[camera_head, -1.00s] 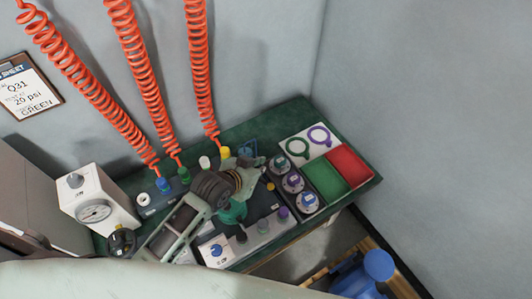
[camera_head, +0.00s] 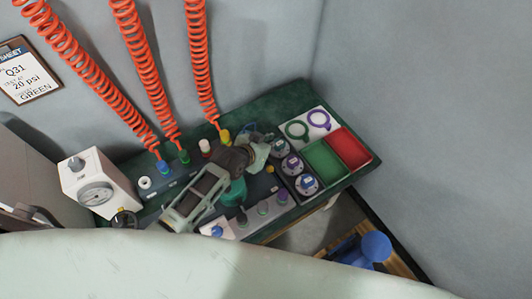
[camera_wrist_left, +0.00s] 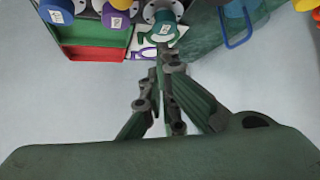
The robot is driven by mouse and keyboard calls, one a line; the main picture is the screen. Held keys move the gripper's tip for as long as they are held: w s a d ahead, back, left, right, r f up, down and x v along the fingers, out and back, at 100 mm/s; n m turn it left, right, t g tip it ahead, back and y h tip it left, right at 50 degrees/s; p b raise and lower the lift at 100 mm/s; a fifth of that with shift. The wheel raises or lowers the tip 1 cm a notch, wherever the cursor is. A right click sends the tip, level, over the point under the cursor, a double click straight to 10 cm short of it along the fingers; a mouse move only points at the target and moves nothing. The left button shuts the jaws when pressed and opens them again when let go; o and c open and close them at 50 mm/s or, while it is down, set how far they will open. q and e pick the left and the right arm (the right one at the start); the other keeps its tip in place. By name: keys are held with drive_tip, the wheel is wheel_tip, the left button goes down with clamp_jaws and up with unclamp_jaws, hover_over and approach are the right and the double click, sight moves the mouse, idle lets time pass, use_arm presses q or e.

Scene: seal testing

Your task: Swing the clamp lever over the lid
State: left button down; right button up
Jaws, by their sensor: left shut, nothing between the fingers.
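My left gripper (camera_head: 264,148) hangs over the back middle of the green bench, its fingers shut and empty. In the left wrist view its fingertips (camera_wrist_left: 166,52) overlap the near side of a teal labelled cap (camera_wrist_left: 161,27); I cannot tell if they touch. In the head view a teal rounded body (camera_head: 234,193) stands under my left arm, partly hidden by it. I cannot make out the clamp lever or the lid clearly. A blue loop (camera_wrist_left: 238,27) shows right of the fingers in the wrist view. My right gripper is not in view.
Orange coiled hoses (camera_head: 151,85) hang behind. A gauge box (camera_head: 95,190) stands left.

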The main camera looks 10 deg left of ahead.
use_arm(q)
drive_tip(key=shift+m+h, duration=0.3)
drive_tip(key=shift+m, duration=0.1)
drive_tip(key=f, duration=0.1)
drive_tip(key=s+f, duration=0.1)
drive_tip(key=f+p, duration=0.1)
drive_tip(key=f, duration=0.1)
drive_tip(key=shift+s+a, duration=0.25)
drive_tip(key=shift+a, duration=0.05)
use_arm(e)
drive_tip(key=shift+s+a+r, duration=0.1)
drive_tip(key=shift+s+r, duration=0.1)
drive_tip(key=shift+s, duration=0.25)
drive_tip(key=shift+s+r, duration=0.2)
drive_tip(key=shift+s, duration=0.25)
use_arm(q)
drive_tip(key=shift+s+m+b, duration=0.25)
drive_tip(key=shift+m+b, duration=0.05)
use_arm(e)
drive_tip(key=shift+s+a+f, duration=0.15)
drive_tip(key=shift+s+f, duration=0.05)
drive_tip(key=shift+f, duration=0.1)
